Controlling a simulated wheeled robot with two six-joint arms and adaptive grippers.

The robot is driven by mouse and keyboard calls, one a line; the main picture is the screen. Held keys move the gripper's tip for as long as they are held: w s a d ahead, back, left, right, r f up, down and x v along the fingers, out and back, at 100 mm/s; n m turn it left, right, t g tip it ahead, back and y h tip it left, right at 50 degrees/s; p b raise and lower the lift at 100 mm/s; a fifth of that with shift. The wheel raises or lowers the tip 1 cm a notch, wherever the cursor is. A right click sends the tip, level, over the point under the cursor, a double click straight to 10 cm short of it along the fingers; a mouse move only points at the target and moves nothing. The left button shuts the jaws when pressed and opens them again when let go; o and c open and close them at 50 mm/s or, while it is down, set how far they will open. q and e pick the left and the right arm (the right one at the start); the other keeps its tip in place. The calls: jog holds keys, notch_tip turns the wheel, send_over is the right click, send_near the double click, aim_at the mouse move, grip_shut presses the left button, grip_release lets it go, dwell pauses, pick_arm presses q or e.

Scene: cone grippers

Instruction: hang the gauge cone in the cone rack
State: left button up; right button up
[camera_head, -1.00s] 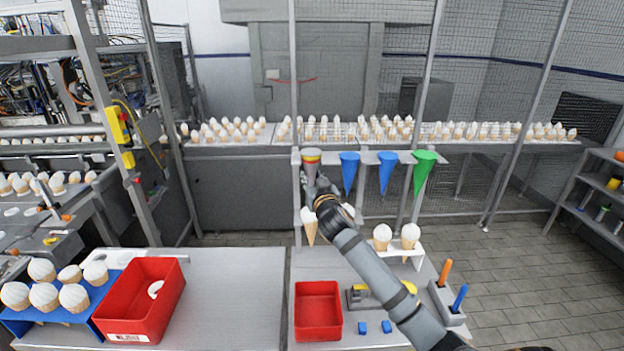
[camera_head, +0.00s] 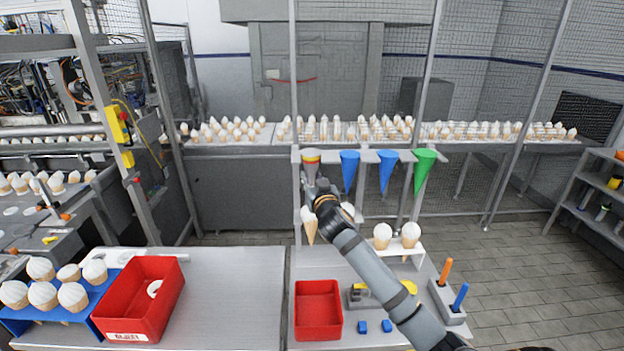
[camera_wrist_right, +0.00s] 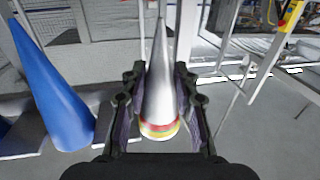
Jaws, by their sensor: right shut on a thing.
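The gauge cone (camera_head: 311,161) is silver with red and yellow bands at its wide top, and it points tip down. It is at the left end of the grey cone rack (camera_head: 369,157), in line with the hanging cones. My right gripper (camera_head: 318,188) is shut on it from the front. In the right wrist view the cone (camera_wrist_right: 159,88) lies between the two fingers (camera_wrist_right: 160,100), with its bands near the palm side. I cannot tell whether the rack bears its weight. My left gripper is out of view.
Two blue cones (camera_head: 349,170) and a green cone (camera_head: 424,170) hang to the right; one blue cone (camera_wrist_right: 55,95) stands close in the wrist view. Ice-cream cones (camera_head: 383,235) stand below the rack. Red bins (camera_head: 318,310) are on the tables. A mesh fence (camera_head: 470,90) stands behind.

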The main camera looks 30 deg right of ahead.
jog(key=shift+f, duration=0.25)
dwell(0.4)
jog(key=o, duration=1)
jog(key=shift+o, duration=0.7)
jog(key=shift+o, duration=1.1)
jog(key=shift+s, duration=0.1)
jog(key=a+v, duration=0.1)
jog(key=v, duration=0.7)
jog(key=shift+a+b, duration=0.3)
jog(key=shift+a, duration=0.2)
